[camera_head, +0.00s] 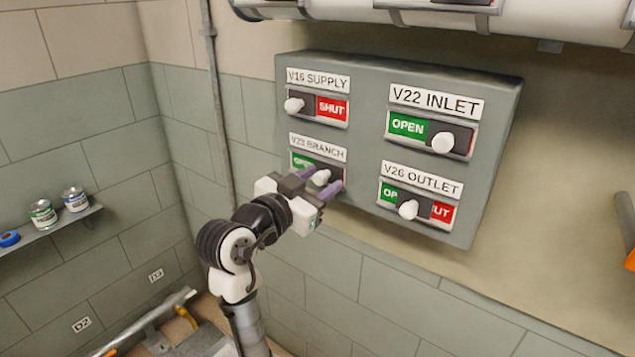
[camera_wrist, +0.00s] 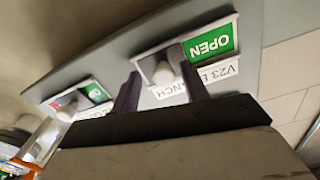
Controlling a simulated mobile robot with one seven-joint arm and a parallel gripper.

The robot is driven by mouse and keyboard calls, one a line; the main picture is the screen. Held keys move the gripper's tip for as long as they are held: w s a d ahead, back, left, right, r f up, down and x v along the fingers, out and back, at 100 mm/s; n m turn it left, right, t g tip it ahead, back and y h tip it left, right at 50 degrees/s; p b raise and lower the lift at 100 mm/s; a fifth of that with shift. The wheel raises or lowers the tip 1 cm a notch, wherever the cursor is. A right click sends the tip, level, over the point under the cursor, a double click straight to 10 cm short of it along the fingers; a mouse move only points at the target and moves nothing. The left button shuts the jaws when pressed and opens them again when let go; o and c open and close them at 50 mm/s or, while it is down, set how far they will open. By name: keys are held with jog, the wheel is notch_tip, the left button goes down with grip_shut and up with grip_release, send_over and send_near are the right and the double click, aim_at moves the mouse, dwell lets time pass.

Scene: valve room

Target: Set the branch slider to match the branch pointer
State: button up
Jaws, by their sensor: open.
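The branch slider (camera_head: 321,177) is a white knob under the "V23 BRANCH" label (camera_head: 318,147) on the grey panel (camera_head: 365,75). A green OPEN field (camera_head: 300,160) shows at its left. The wrist view shows the knob (camera_wrist: 163,73) beside the fully readable OPEN field (camera_wrist: 209,43), with no red showing. My gripper (camera_head: 320,180) is open, with one purple finger on each side of the knob. In the wrist view the fingers straddle it, and I cannot tell whether either touches. I cannot identify the branch pointer in either view.
The outlet slider (camera_head: 408,209) is just right, the supply slider (camera_head: 294,105) above and the inlet slider (camera_head: 443,142) above right. A white pipe (camera_head: 370,15) crosses above the panel, its fittings cut off by the frame. A shelf with cans (camera_head: 43,213) is far left.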

jog(key=b+v, duration=0.3)
jog(key=v, duration=1)
jog(key=shift+s+a, duration=0.25)
jog(key=shift+s, duration=0.1)
